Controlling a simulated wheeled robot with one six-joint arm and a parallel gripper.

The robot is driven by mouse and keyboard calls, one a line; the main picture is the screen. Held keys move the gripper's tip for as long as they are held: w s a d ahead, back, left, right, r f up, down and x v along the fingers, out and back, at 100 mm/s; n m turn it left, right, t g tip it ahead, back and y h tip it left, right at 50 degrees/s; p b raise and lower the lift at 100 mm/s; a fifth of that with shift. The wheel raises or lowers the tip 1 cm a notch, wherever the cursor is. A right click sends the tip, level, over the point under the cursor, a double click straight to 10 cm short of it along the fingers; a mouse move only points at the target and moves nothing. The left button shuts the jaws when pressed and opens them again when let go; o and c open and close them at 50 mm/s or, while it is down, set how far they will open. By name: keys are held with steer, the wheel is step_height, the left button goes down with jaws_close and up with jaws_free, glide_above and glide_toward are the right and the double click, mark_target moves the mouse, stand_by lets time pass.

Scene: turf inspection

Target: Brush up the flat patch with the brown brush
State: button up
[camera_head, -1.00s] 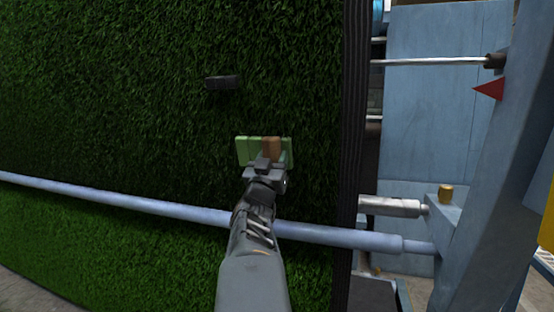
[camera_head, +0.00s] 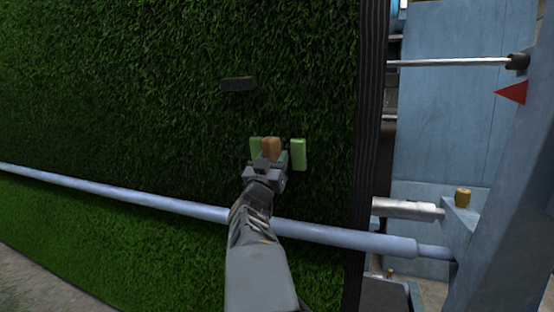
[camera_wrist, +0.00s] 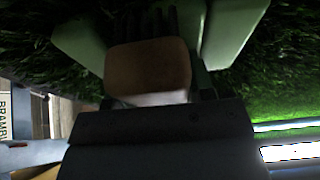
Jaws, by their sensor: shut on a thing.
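A brown brush (camera_head: 271,147) is held in my gripper (camera_head: 275,155), in front of the upright turf wall (camera_head: 130,110). My gripper is shut on it, with green pieces on both sides of the brown block. In the wrist view the brush (camera_wrist: 148,66) fills the middle, its brown end toward the camera and dark turf beyond. I cannot pick out a flat patch; the turf behind the gripper is partly hidden.
A small dark bar (camera_head: 238,84) sits on the turf, above and left of the gripper. A pale rail (camera_head: 120,203) crosses the turf below the brush and passes behind my arm. A dark edge strip (camera_head: 372,120) and blue-grey frame (camera_head: 500,220) stand on the right.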

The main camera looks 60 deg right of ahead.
mark_target(251, 148)
steer(key=shift+w, duration=0.25)
steer(key=shift+w+a+p, duration=0.25)
steer(key=shift+w+p, duration=0.05)
steer(key=shift+w, duration=0.6)
steer(key=shift+w+a+p, duration=0.25)
steer(key=shift+w, duration=0.7)
steer(key=shift+w+a+p, duration=0.25)
steer(key=shift+w+p, duration=0.05)
steer(key=shift+w, duration=0.6)
steer(key=shift+w, duration=0.1)
steer(key=shift+w+a, duration=0.25)
steer(key=shift+w, duration=0.55)
steer(key=shift+s+d+b, duration=0.3)
steer(key=shift+s+b, duration=0.15)
steer(key=shift+s, duration=0.6)
steer(key=shift+s+d+b, duration=0.25)
steer(key=shift+s+b, duration=0.15)
steer(key=shift+s, duration=0.65)
steer(key=shift+s, duration=0.1)
steer(key=shift+s+d+b, duration=0.3)
steer(key=shift+s+b, duration=0.15)
steer(key=shift+s, duration=0.45)
steer(key=shift+s+d+b, duration=0.3)
steer(key=shift+s+b, duration=0.15)
steer(key=shift+s, duration=0.45)
steer(key=shift+c, duration=0.2)
steer(key=shift+s+d+b, duration=0.15)
steer(key=shift+s+b, duration=0.4)
steer(key=shift+s, duration=0.4)
steer(key=shift+s, duration=0.1)
